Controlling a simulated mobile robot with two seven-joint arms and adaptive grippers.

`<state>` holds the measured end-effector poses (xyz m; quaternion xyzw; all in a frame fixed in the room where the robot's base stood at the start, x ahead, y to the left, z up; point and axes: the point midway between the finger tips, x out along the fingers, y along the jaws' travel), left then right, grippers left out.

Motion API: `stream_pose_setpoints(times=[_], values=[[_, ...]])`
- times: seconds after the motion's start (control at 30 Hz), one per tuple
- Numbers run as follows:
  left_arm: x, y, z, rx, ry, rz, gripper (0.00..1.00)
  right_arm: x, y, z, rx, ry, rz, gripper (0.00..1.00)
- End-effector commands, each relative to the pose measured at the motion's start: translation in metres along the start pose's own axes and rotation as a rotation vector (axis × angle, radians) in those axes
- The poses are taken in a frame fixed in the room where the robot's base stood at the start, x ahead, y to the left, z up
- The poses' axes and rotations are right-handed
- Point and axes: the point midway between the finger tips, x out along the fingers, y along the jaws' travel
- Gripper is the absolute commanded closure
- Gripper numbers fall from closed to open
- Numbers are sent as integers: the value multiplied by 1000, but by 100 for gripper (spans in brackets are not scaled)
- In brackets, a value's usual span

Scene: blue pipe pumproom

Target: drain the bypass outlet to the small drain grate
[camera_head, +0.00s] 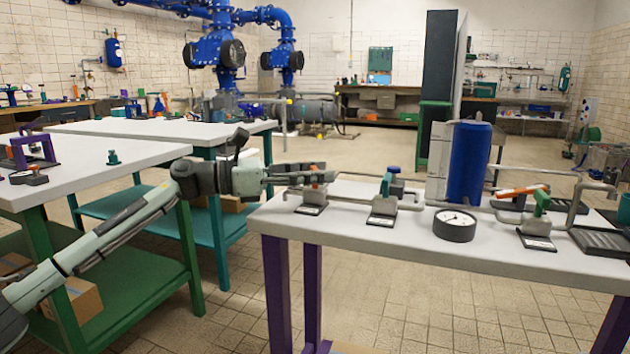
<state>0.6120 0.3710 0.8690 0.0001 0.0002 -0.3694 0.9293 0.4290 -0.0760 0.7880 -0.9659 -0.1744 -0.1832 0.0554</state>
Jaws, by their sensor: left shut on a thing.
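My left gripper (318,173) reaches in from the left over the white table (345,225). It is shut on the orange-handled valve (312,194) at the table's left end; its fingers hide part of the handle. To the right, on the same grey pipe run, stands a green-handled valve (385,195). Further right are a second green-handled valve (538,222) and a long orange handle (522,190). Labels are too small to read. My right gripper is out of view.
A blue cylinder (470,163) stands upright mid-table, with a round gauge (455,224) in front. White-topped benches (100,165) stand at left.

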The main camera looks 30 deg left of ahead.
Motion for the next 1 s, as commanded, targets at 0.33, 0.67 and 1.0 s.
stream_pose_setpoints(times=[0.33,0.67,1.0], values=[[0,2,4,1,-9,-189,85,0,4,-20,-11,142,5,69],[1,1,5,1,-8,-444,85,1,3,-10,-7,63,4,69],[1,0,2,1,-5,-585,85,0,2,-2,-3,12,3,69]])
